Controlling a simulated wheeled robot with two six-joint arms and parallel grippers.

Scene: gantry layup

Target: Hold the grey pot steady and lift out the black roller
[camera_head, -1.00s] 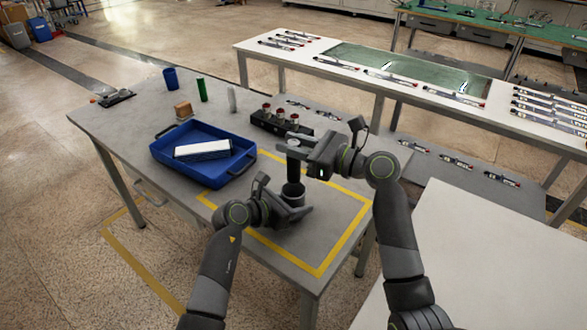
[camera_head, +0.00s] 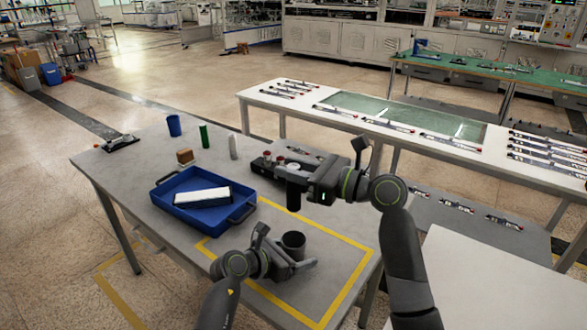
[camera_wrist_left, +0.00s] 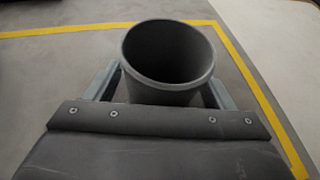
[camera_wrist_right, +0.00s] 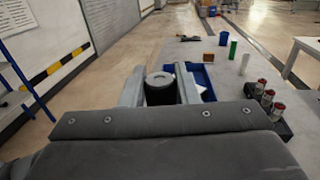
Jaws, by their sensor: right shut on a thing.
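The grey pot (camera_head: 293,246) stands upright on the table inside the yellow outline. In the left wrist view the pot (camera_wrist_left: 168,88) is between the two fingers of my left gripper (camera_wrist_left: 165,90), and its mouth looks empty. Whether the fingers press on it is hard to see; the left gripper (camera_head: 290,266) is low at the pot in the head view. My right gripper (camera_head: 294,172) is shut on the black roller (camera_head: 293,196), which hangs upright, clear above the pot's rim. The roller (camera_wrist_right: 159,88) also shows between the fingers in the right wrist view.
A blue tray (camera_head: 167,200) with a white block (camera_head: 201,197) lies left of the pot. A dark rack with red-capped jars (camera_head: 267,161) stands behind. A blue cup (camera_head: 174,126), a green bottle (camera_head: 204,136) and a white bottle (camera_head: 233,147) stand farther back.

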